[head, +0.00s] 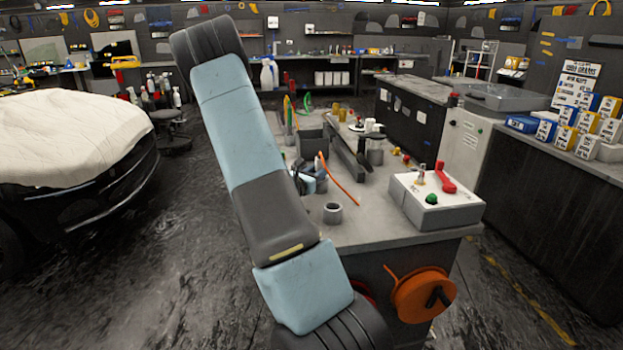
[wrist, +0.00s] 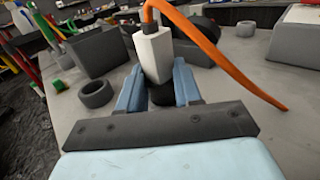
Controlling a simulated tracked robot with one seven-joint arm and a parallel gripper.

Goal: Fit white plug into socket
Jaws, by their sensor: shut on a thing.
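The white plug (wrist: 153,55) stands roughly upright between the blue fingers of my gripper (wrist: 158,88) in the wrist view. The fingers are shut on it, one on each side. An orange cable (wrist: 215,52) leaves its top and arcs down to the right. A dark round piece (wrist: 162,95) shows below the plug, between the fingers; I cannot tell whether it is the socket or whether the plug touches it. In the head view my gripper (head: 314,180) is partly behind my arm, over the bench, with the orange cable (head: 340,181) beside it. I cannot make out the plug there.
A grey ring (wrist: 96,93) lies on the bench left of my gripper, near a dark box (wrist: 96,52). A switch box (head: 440,206) with a red lever sits at the right. An orange reel (head: 424,295) hangs on the bench front.

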